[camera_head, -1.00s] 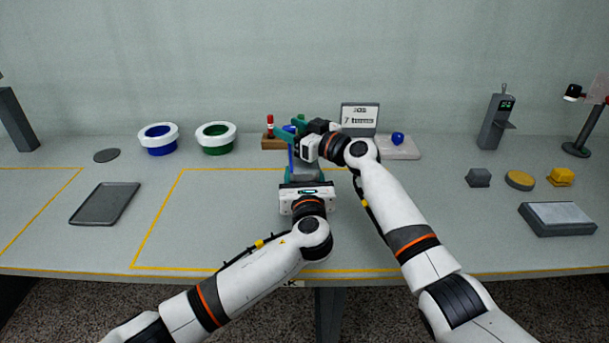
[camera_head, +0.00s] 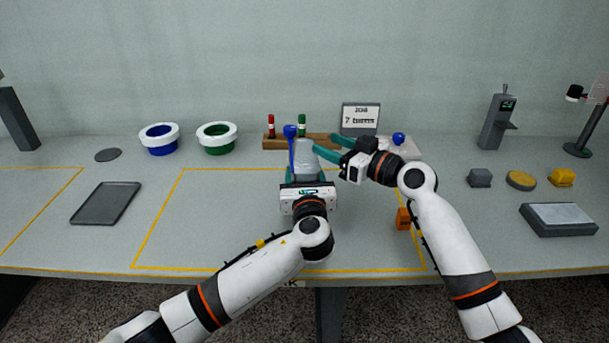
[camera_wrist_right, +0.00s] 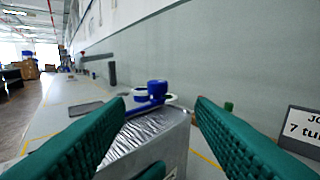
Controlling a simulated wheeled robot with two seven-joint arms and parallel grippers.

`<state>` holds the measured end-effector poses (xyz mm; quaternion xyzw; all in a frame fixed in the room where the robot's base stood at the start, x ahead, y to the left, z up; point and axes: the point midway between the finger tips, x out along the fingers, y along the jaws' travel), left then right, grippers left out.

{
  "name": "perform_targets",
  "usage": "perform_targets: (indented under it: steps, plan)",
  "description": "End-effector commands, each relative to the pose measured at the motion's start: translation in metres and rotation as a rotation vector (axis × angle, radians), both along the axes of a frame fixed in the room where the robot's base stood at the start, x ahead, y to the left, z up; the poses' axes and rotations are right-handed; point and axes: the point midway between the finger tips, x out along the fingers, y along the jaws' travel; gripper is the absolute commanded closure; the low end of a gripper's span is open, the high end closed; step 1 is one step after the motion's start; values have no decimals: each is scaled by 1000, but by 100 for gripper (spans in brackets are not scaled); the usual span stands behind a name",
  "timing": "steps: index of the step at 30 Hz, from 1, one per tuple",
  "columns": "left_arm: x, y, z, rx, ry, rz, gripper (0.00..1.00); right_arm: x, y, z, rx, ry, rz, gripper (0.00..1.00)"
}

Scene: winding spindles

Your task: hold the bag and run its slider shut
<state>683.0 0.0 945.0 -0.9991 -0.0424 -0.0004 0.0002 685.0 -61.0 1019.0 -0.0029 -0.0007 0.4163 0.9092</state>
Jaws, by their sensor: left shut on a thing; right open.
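The bag (camera_head: 306,156) is silvery grey and stands upright, with a blue strip along its left edge. Its blue slider (camera_head: 290,131) is at the far left end of the strip. In the right wrist view the slider (camera_wrist_right: 157,90) sits over the far end of the bag (camera_wrist_right: 146,140). My left gripper (camera_head: 306,177) is shut on the near part of the bag; its fingers are partly hidden by the wrist. My right gripper (camera_head: 322,142) is open and empty to the right of the bag, its teal fingers pointing left towards it, apart from the slider.
Behind the bag is a wooden rack (camera_head: 270,143) with a red and a green spindle, and a sign (camera_head: 360,118). Blue and green ringed bowls (camera_head: 216,139) and a grey tray (camera_head: 105,204) are left. An orange block (camera_head: 403,218) lies near my right arm.

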Motion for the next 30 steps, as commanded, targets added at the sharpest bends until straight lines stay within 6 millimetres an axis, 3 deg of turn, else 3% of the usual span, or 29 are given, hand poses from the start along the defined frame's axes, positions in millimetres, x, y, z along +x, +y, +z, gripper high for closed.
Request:
perform_targets:
  steps: [9,10,15,24,30]
  plan:
    - [-1,-1,-3,1,5,-2,83,-3,-3,0,1,0,0,50]
    - [-1,-1,-3,1,5,-2,42,-3,-3,0,1,1,0,50]
    - [0,-1,-2,0,3,-1,19,-3,-3,0,1,-1,0,50]
    - [-3,-1,-1,-1,1,-2,19,-3,-3,0,1,-1,0,50]
    - [-29,-3,-2,-1,3,-4,19,-3,-3,0,1,-1,0,50]
